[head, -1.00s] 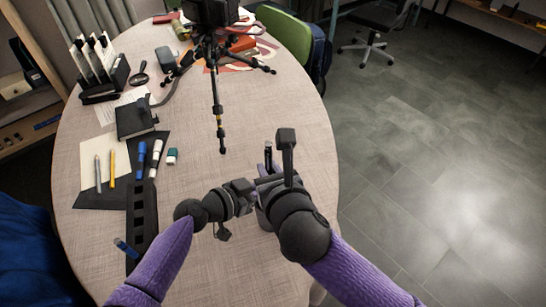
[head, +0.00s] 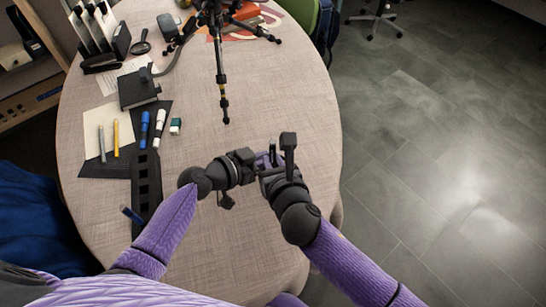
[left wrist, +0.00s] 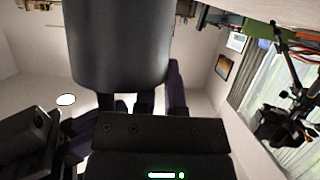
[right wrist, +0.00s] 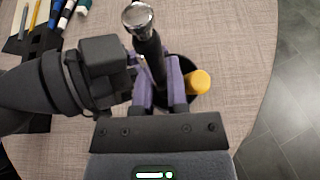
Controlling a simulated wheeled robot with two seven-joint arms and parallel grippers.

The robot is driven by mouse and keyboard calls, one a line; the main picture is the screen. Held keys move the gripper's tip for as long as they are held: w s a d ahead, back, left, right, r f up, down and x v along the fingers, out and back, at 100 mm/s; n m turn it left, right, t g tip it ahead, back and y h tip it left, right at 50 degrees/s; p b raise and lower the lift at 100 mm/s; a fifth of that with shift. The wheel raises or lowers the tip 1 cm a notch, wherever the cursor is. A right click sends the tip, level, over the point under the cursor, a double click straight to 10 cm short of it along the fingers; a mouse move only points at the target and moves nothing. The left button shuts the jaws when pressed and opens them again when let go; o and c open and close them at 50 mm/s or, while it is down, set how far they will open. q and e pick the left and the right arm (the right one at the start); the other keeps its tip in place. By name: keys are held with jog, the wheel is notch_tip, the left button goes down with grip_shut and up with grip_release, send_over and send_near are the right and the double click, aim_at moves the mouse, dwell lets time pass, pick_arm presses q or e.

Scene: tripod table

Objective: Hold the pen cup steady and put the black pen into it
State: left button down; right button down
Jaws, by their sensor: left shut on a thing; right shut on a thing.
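The pen cup (left wrist: 120,45) is a dark cylinder, large in the left wrist view. My left gripper (left wrist: 140,98) is shut on it. In the right wrist view the cup's dark round mouth (right wrist: 184,66) shows behind the fingers. My right gripper (right wrist: 160,98) is shut on the black pen (right wrist: 152,58), whose silver end (right wrist: 138,18) points up. The pen stands nearly upright at the cup's mouth. Its lower end is hidden by the fingers, so I cannot tell how deep it is. In the head view the pen's top (head: 272,150) shows between the grippers, and the cup is mostly hidden.
A yellow-capped pen or marker (right wrist: 198,82) is in the cup. Markers (head: 145,128), a black notebook (head: 138,90) and a black strip (head: 146,190) lie on the left of the table. A tripod (head: 222,80) stands at the back. The table's middle is clear.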

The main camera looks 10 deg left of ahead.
pick_arm(q)
jog(key=shift+s+f, duration=0.15)
jog(key=shift+f, duration=0.15)
pick_arm(e)
jog(key=c, duration=0.6)
grip_release()
jog(key=v, duration=1.2)
jog(key=shift+s, duration=0.1)
pick_arm(q)
jog(key=c, duration=0.7)
grip_release()
jog(key=shift+o, duration=0.4)
jog(key=shift+r, duration=0.15)
jog(key=v, duration=1.2)
